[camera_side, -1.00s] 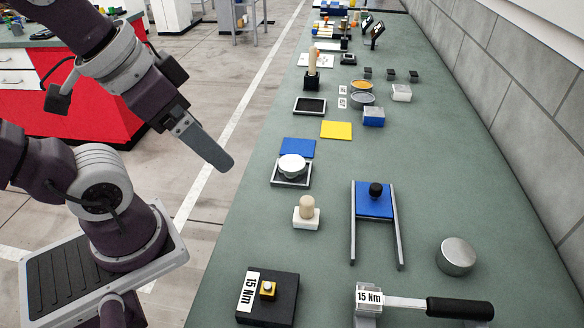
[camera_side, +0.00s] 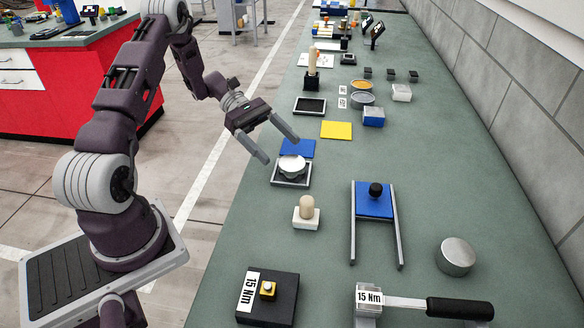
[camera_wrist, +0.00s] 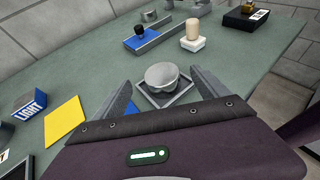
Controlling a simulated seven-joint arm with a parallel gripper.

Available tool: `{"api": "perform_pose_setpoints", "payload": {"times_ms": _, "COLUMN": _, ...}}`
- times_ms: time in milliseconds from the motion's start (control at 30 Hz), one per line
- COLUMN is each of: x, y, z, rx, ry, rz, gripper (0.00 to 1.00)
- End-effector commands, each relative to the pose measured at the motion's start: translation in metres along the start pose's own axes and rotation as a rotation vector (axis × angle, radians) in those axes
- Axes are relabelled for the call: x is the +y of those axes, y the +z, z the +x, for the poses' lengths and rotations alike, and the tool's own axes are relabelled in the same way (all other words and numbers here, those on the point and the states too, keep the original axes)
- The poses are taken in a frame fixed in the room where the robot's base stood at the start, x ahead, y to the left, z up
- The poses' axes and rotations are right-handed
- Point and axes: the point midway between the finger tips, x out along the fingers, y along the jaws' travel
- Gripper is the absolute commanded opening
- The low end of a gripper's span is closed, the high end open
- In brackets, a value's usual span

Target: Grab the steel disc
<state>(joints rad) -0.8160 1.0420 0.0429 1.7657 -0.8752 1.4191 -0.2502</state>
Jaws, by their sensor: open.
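A pale, round steel disc (camera_side: 292,164) sits on a square, dark-rimmed tray (camera_side: 291,184) near the bench's left edge. In the wrist view the disc (camera_wrist: 162,75) shows between my two fingers, with the tray (camera_wrist: 181,97) under it. My gripper (camera_side: 281,150) is open and empty. Its fingers are spread and point down toward the disc from the left; I cannot tell whether they touch it. A larger, plain steel cylinder (camera_side: 456,257) stands apart at the right front of the bench.
A blue mat (camera_side: 304,147) lies just behind the tray, and a yellow mat (camera_side: 336,130) beyond it. A white block with a cream knob (camera_side: 306,214) stands in front. A blue slider between two rails (camera_side: 374,202) is to the right. Bare bench lies between.

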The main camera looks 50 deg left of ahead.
Motion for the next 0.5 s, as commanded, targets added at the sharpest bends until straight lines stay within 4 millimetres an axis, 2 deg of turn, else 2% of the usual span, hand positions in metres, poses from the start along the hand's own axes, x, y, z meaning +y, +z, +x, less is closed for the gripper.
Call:
{"api": "perform_pose_setpoints", "payload": {"times_ms": 300, "x": -0.001, "y": -0.005, "z": 0.055, "rx": 0.001, "ry": -0.006, "rz": 0.001, "gripper": 0.84}}
{"api": "perform_pose_setpoints", "payload": {"times_ms": 500, "x": -0.001, "y": -0.005, "z": 0.062, "rx": 0.004, "ry": -0.005, "rz": 0.004, "gripper": 0.84}}
